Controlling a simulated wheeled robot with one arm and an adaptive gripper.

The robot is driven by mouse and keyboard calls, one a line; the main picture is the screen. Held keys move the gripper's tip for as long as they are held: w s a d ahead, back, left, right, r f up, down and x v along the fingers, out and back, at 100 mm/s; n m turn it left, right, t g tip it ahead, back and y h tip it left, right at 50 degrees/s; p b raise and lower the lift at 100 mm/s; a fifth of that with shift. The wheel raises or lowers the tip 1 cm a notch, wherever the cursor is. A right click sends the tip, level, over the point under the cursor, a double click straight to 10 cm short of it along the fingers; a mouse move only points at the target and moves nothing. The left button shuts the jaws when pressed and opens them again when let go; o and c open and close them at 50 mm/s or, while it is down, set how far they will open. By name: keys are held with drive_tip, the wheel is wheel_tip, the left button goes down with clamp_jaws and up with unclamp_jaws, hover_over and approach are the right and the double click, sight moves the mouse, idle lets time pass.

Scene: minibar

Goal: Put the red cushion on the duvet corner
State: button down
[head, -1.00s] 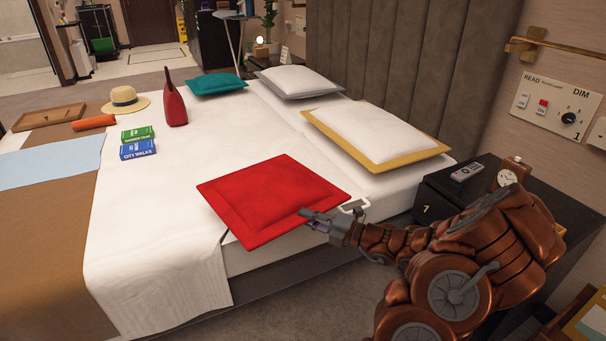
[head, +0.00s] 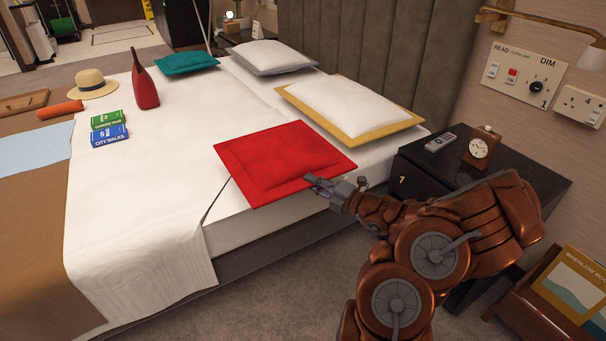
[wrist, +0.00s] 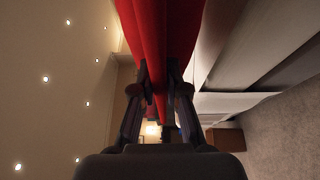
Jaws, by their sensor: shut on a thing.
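The red cushion (head: 280,160) is a flat square held at the near side of the bed, over the white sheet. My gripper (head: 318,186) is shut on its near right edge. In the wrist view the red cushion (wrist: 160,50) runs between the two fingers of my gripper (wrist: 158,95). The cushion looks roughly level; whether it touches the bed cannot be told. The white duvet (head: 140,220) covers the middle of the bed, and its near corner hangs over the side, left of the cushion.
A white pillow on a yellow one (head: 405,133) lies behind the cushion. The nightstand (head: 530,178) with a remote (head: 440,142) and clock (head: 480,148) stands right. The near duvet is bare.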

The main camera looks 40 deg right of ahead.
drive_tip(key=w+d, duration=0.1)
drive_tip(key=w, duration=0.2)
drive_tip(key=w+d+b, duration=0.1)
drive_tip(key=w, duration=0.2)
drive_tip(key=w+d+f+b, duration=0.1)
drive_tip(key=w, duration=0.2)
drive_tip(key=shift+w+d, duration=0.25)
drive_tip(key=shift+w, duration=0.05)
drive_tip(key=shift+f+b, duration=0.65)
drive_tip(key=shift+f, duration=1.15)
drive_tip(key=shift+r, duration=0.1)
drive_tip(key=c, duration=1.2)
unclamp_jaws()
